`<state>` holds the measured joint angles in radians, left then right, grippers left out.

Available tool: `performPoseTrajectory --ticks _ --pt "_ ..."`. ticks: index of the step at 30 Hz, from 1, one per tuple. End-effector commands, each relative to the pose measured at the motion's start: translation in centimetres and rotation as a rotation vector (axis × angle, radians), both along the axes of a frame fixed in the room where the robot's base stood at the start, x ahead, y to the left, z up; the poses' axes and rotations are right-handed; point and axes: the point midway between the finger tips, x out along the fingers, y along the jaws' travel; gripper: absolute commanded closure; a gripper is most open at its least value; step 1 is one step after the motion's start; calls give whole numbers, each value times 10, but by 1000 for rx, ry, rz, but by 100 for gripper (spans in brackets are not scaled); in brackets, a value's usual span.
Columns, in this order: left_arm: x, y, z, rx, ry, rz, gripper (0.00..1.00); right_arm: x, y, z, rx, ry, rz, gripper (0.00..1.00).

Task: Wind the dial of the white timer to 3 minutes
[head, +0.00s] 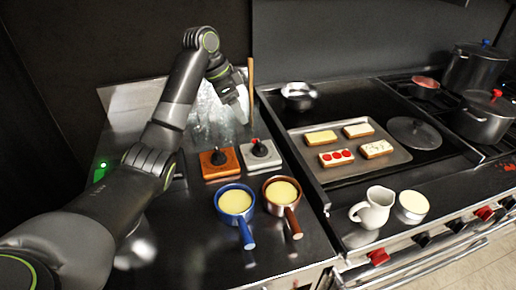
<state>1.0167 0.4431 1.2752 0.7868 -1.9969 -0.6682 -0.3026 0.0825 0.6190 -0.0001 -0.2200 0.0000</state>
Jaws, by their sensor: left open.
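The white timer (272,160) sits on the dark metal counter, a square base with a black dial (259,148) and a small red mark at its top. The dial's setting is too small to read. An orange timer (211,172) with a similar black dial stands just left of it. My left arm reaches in from the left, and my left gripper (240,108) is open above and behind the two timers, apart from the white one. My right gripper is out of view.
A blue pan (236,203) and a brown pan (282,191) with yellow contents stand in front of the timers. A baking tray (345,172) with toasts lies to the right, near a white jug (371,211). A wooden stick (250,75) rises behind the gripper.

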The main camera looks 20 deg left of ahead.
Motion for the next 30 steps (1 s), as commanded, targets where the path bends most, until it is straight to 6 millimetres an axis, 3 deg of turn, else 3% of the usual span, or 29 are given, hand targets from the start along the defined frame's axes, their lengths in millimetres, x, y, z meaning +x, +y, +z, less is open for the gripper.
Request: performPoseTrajectory --ticks 1,3,18,24,30 --pt "1 -3 -14 -1 2 -1 35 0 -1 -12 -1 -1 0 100" --pt "4 -9 -22 -4 7 -1 35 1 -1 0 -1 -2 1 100" --pt "26 -41 -118 -1 5 -1 35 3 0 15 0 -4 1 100" --pt "30 -47 -136 -1 3 -1 35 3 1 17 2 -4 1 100" --pt "32 -48 -140 1 1 0 35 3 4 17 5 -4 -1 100"
